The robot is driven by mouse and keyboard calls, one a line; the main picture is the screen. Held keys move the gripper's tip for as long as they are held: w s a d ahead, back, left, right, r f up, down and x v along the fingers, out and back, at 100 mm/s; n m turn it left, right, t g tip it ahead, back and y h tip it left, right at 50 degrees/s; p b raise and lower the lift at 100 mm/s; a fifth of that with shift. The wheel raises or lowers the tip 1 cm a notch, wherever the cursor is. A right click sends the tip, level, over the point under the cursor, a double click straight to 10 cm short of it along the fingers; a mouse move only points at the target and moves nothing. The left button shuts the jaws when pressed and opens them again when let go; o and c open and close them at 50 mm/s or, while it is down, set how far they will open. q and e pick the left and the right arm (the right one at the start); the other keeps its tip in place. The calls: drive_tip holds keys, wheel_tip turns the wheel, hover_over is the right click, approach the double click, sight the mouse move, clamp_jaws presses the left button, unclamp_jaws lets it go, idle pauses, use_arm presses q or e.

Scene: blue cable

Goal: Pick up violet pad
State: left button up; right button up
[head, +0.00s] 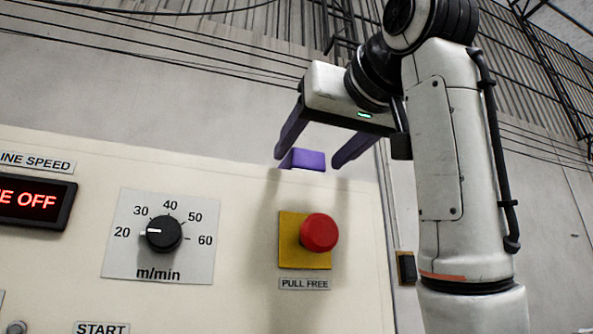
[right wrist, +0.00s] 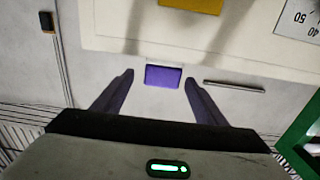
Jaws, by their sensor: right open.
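The violet pad (head: 302,159) is a small block at the top edge of the cream control panel, above the red button. My right gripper (head: 307,163) comes from above with its two dark violet fingers spread, one on each side of the pad. In the right wrist view the violet pad (right wrist: 163,76) shows between the open fingertips (right wrist: 159,77), with a gap on both sides. I cannot tell whether the fingertips reach down past its sides. My left gripper is not in view.
The cream panel (head: 233,172) carries a red mushroom button (head: 319,232) on a yellow plate, a black speed dial (head: 163,233) and a lit display (head: 30,199). In the right wrist view a thin dark bar (right wrist: 234,87) lies right of the pad, and something green (right wrist: 302,135) stands at the right edge.

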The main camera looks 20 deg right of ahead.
drive_tip(key=shift+w, duration=0.4)
drive_tip(key=w, duration=0.1)
drive_tip(key=w+p, duration=0.1)
drive_tip(key=w, duration=0.1)
drive_tip(key=w+p, duration=0.1)
drive_tip(key=w, duration=0.1)
drive_tip(key=shift+w+a+r, duration=0.1)
drive_tip(key=shift+a+r, duration=0.15)
drive_tip(key=shift+w, duration=0.15)
drive_tip(key=c, duration=1.2)
